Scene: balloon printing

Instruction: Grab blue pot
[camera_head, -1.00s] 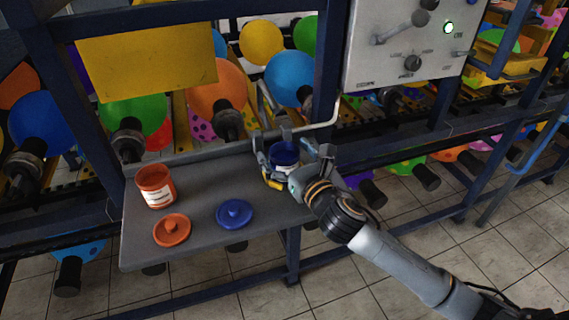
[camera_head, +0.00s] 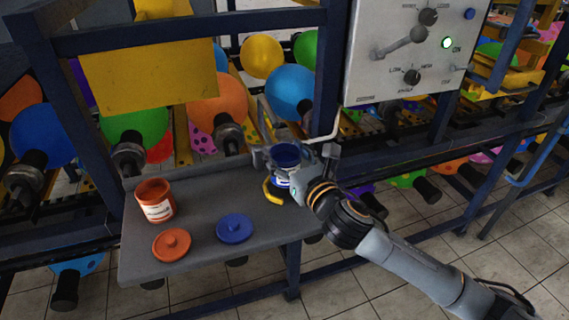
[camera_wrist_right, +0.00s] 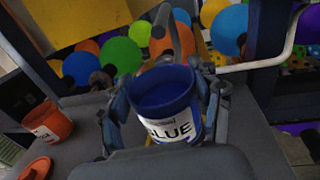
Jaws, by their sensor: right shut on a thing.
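The blue pot (camera_head: 285,156) is an open, lidless pot with a white label. It is at the right end of the grey shelf, between the fingers of my right gripper (camera_head: 283,170). In the right wrist view the blue pot (camera_wrist_right: 165,97) stands upright, its label reading "BLUE", with a finger of my right gripper (camera_wrist_right: 163,105) against each side. The gripper is shut on it. Whether the pot's base touches the shelf is hidden. My left gripper is not in view.
An orange pot (camera_head: 156,201), an orange lid (camera_head: 171,244) and a blue lid (camera_head: 234,228) are on the grey shelf (camera_head: 200,262). A bent metal rod (camera_head: 328,136) and a dark blue post (camera_head: 333,70) are close to my right gripper. A control panel (camera_head: 405,60) hangs at upper right.

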